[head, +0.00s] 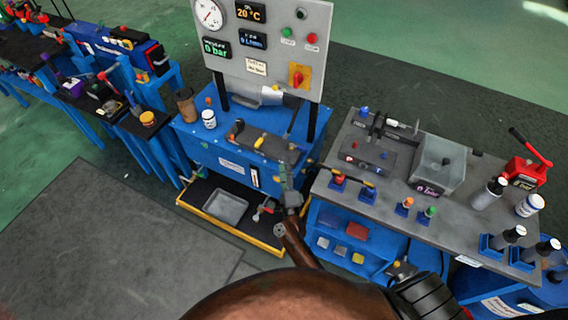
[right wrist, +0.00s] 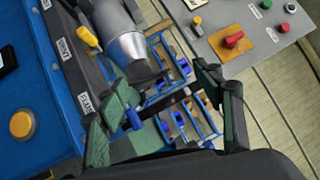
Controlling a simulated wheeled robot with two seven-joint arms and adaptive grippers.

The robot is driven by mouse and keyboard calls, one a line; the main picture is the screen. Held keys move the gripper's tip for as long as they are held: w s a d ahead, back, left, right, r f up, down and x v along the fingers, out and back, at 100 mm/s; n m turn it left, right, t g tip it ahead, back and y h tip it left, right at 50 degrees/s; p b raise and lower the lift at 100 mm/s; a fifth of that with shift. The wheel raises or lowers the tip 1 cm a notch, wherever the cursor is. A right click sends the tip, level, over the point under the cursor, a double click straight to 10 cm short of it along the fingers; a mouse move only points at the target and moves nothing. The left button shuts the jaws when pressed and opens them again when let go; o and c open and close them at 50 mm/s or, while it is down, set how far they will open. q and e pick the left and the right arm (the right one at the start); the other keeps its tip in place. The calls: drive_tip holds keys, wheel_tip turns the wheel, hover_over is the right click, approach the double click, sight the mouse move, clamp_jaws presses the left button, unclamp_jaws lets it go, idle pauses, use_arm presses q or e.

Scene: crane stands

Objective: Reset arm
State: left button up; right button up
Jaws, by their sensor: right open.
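My right gripper (head: 287,178) is at the front right corner of the blue bench, just beside the dark bar on its top. My right arm reaches up to it from the bottom of the head view. In the right wrist view the two fingers of my right gripper (right wrist: 160,100) stand wide apart, with nothing held between them. A silver cylinder (right wrist: 129,45) shows beyond the left finger; I cannot tell whether they touch. My left gripper is not in view.
The blue bench (head: 195,138) carries a grey control panel (head: 270,78) with a gauge and a red knob. A grey tray (head: 225,207) lies in front, beside open floor.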

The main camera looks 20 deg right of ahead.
drive_tip(key=s+a+f+n+g+y, duration=0.1)
drive_tip(key=s+f+n+g+y, duration=0.2)
drive_tip(key=f, duration=0.7)
drive_tip(key=s+a+f+n+g+y, duration=0.15)
drive_tip(key=s+f+n, duration=0.35)
drive_tip(key=f, duration=0.5)
drive_tip(key=s+d+f+n+g+y, duration=0.2)
drive_tip(key=s+f+n+g, duration=0.45)
drive_tip(key=s+f, duration=1.05)
drive_tip(key=s+d+f+n+g, duration=0.2)
drive_tip(key=s+f, duration=0.3)
drive_tip(key=s, duration=0.7)
drive_tip(key=s+d+f+n+g+h, duration=0.1)
drive_tip(key=s+d+f+n+g, duration=0.2)
drive_tip(key=s, duration=1)
drive_tip(key=s+d+f+n+g, duration=0.2)
drive_tip(key=s+f+n, duration=0.3)
drive_tip(key=s+f, duration=0.4)
drive_tip(key=s+g, duration=0.1)
drive_tip(key=s, duration=0.3)
drive_tip(key=shift+s+d+f, duration=0.15)
drive_tip(key=shift+s+d, duration=0.1)
drive_tip(key=shift+d, duration=0.05)
